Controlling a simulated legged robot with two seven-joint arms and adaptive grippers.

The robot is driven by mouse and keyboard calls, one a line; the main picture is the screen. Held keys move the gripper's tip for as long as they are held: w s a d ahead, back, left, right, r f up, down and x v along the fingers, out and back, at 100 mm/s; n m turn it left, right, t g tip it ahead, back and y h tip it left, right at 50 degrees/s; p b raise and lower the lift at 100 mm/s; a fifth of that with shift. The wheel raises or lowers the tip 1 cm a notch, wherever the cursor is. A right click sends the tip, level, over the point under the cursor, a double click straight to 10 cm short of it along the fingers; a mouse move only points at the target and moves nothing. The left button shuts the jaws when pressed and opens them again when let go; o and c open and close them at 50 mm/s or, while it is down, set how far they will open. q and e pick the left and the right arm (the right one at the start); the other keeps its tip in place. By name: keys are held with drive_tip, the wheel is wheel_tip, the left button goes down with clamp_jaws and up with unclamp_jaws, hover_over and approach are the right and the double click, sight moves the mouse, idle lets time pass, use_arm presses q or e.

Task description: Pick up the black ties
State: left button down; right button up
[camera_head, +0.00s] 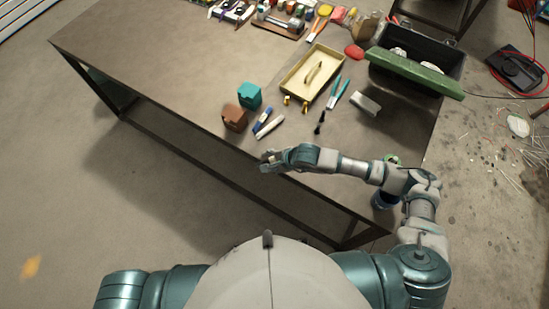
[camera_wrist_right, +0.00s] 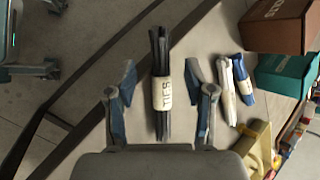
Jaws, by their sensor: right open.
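The black ties (camera_wrist_right: 160,50) are a narrow dark bundle with a white label band reading TIES, seen in the right wrist view. They lie lengthwise between the fingers of my right gripper (camera_wrist_right: 162,92), which is open, with a gap on each side. In the head view my right gripper (camera_head: 268,160) is over the table's front edge, and I cannot make out the black ties there. My left gripper is not in view.
White (camera_head: 269,127) and blue (camera_head: 262,118) bundles lie beside the brown box (camera_head: 235,118) and teal box (camera_head: 249,95) on the table (camera_head: 180,70). Farther right are a tan tray (camera_head: 298,82), teal-handled tool, grey block (camera_head: 365,103) and dark toolbox (camera_head: 440,62). The table's left side is clear.

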drive_tip(key=shift+w+a+f, duration=0.2)
drive_tip(key=shift+a+f, duration=0.1)
drive_tip(key=shift+f, duration=0.15)
drive_tip(key=shift+a+f, duration=0.1)
drive_tip(key=shift+a, duration=0.2)
clamp_jaws()
drive_tip(key=shift+d, duration=0.1)
